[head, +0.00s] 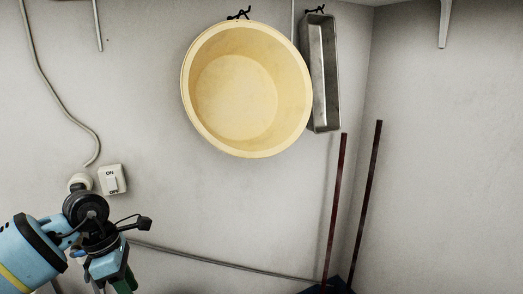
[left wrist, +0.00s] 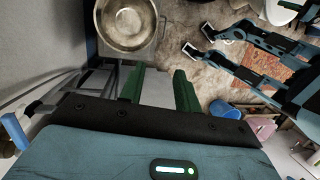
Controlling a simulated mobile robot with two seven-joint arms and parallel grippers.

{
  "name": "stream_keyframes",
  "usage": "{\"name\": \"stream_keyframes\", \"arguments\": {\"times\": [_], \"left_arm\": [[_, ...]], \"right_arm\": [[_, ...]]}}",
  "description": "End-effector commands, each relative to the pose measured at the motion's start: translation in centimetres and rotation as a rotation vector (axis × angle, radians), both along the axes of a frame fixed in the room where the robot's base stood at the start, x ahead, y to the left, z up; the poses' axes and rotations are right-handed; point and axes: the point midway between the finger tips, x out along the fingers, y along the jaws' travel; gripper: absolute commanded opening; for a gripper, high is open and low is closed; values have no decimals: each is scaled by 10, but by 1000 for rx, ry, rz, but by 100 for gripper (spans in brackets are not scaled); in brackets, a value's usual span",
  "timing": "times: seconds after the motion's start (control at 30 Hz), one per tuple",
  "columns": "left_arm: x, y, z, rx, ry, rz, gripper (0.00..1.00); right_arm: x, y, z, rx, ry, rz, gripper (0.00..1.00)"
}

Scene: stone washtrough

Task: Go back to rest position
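In the head view my left arm comes in at the lower left. The left gripper (head: 122,284) points down at the bottom edge and its tips are cut off. In the left wrist view its two green fingers (left wrist: 158,88) stand apart with nothing gripped between them, so it is open. A round metal pan (left wrist: 128,20) lies beyond the fingers in that view.
A cream basin (head: 236,97) and a metal tin (head: 322,75) hang on the wall. An on/off switch (head: 112,180) is close above my left arm. Two thin dark red bars (head: 335,200) rise at the right. A blue bucket (left wrist: 224,109) shows in the wrist view.

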Motion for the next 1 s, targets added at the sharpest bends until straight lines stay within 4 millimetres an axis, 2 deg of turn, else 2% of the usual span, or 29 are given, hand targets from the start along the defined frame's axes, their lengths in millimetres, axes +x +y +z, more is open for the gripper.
{"name": "stream_keyframes", "arguments": {"times": [0.1,0.23,0.3,0.4,0.5,0.6,0.73,0.87,1.0], "left_arm": [[-14,-49,-23,-181,40,-4,33],[-37,-111,-41,-438,110,37,33],[-51,-143,-45,-595,163,86,33],[-69,-182,-44,-814,251,185,33],[-82,-211,-38,-1024,352,320,33],[-90,-228,-32,-1214,463,486,33],[-93,-234,-29,-1434,620,751,33],[-94,-224,-40,-1612,782,1062,33],[-100,-200,-70,-1745,959,1447,33]], "right_arm": [[6,2,5,6,-14,-7,36],[11,3,10,9,-25,-10,36],[12,3,11,9,-28,-9,36],[11,2,12,6,-28,-7,36],[10,1,13,4,-26,-5,36],[8,1,15,1,-24,-4,36],[8,-1,18,-1,-28,0,36],[11,-2,23,-5,-39,3,36],[16,-3,28,-6,-51,4,36]]}}
